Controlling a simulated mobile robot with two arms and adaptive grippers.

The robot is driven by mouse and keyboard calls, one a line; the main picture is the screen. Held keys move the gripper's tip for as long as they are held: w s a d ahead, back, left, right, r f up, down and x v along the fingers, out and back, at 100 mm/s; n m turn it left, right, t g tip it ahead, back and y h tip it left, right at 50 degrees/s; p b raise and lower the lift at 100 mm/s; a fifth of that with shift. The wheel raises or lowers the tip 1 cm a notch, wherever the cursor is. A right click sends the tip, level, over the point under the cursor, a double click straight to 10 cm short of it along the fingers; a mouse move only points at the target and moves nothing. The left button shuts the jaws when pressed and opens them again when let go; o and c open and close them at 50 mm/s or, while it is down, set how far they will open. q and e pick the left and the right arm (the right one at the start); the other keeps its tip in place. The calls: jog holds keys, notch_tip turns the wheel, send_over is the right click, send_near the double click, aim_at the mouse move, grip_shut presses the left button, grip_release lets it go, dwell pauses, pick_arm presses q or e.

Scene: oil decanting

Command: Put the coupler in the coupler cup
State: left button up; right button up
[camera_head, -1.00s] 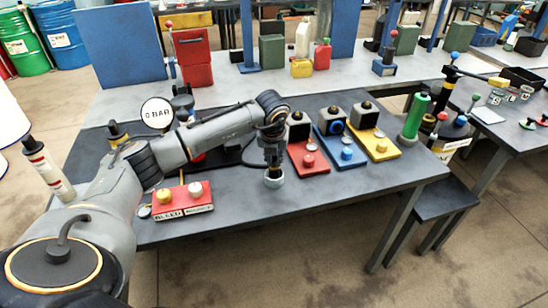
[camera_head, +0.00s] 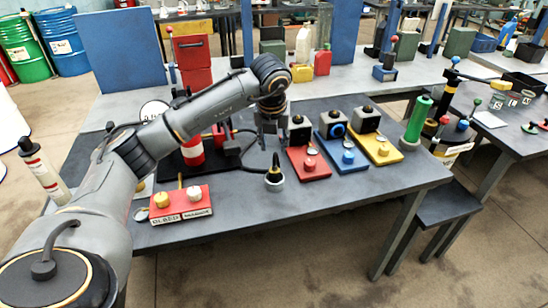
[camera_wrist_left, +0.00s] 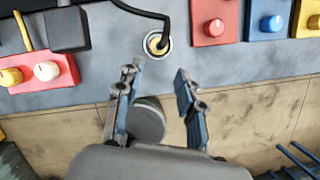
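The coupler (camera_head: 273,174), dark with a yellow ring and a black hose, stands in the pale round coupler cup (camera_head: 275,186) near the front edge of the dark table. In the left wrist view the coupler (camera_wrist_left: 156,43) sits inside the ring of the cup (camera_wrist_left: 168,52), with the hose curving off it. My left gripper (camera_head: 270,142) is above and behind the cup, apart from the coupler. In the wrist view its fingers (camera_wrist_left: 157,76) are spread with nothing between the tips. My right gripper is not in view.
A red box with two knobs (camera_head: 182,204) lies left of the cup. Red (camera_head: 308,164), blue (camera_head: 344,150) and yellow (camera_head: 384,150) units stand to its right. A green cylinder (camera_head: 415,118) stands farther right. The table front between cup and right edge is clear.

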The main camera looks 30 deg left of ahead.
pick_arm(q)
jog(key=shift+v, duration=1.35)
